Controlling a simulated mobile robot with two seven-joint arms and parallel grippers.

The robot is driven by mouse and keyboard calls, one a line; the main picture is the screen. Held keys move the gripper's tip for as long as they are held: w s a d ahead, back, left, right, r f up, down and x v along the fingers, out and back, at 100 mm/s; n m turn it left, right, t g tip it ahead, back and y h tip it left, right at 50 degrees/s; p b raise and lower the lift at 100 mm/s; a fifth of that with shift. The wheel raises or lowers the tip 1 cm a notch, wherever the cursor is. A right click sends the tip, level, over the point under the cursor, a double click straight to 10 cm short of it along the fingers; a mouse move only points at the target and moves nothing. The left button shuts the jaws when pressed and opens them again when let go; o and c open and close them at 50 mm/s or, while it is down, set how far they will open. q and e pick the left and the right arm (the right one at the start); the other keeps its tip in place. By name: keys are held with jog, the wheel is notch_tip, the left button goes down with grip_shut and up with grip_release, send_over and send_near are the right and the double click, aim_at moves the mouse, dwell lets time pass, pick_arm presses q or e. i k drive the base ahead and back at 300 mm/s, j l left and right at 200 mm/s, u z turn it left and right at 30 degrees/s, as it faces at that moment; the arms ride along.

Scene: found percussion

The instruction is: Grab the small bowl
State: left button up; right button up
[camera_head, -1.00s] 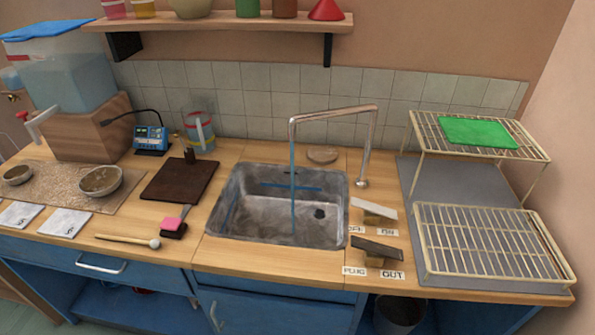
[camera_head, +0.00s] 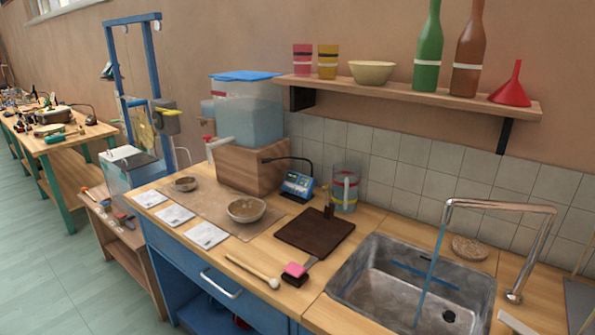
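The small bowl (camera_head: 186,184) is a shallow brownish bowl on a speckled tan mat (camera_head: 212,210) at the left end of the wooden counter. A larger bowl (camera_head: 246,209) of similar look stands to its right on the same mat. A cream bowl (camera_head: 372,72) sits on the wall shelf. Neither of my grippers shows in the head view.
A water tank (camera_head: 252,115) on a wooden block (camera_head: 240,166) stands behind the mat. White cards (camera_head: 175,215) line the counter's front edge. A mallet (camera_head: 255,271), a dark board (camera_head: 315,231) and a sink (camera_head: 410,285) lie to the right. Green floor (camera_head: 70,275) is open at left.

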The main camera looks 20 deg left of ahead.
aim_at(187, 183)
jog(key=u, duration=1.45)
jog(key=i+j+z, duration=0.1)
jog(key=i+j, duration=0.15)
jog(key=i+j+z, duration=0.1)
jog(key=i+j, duration=0.45)
jog(key=j, duration=0.15)
jog(key=i+j+z, duration=0.25)
jog(key=i+j, duration=0.2)
jog(key=j, duration=0.25)
jog(key=i+j+z, duration=0.1)
jog(key=j, duration=0.3)
jog(key=i+j+z, duration=0.1)
jog(key=i+j, duration=0.2)
jog(key=j, duration=0.1)
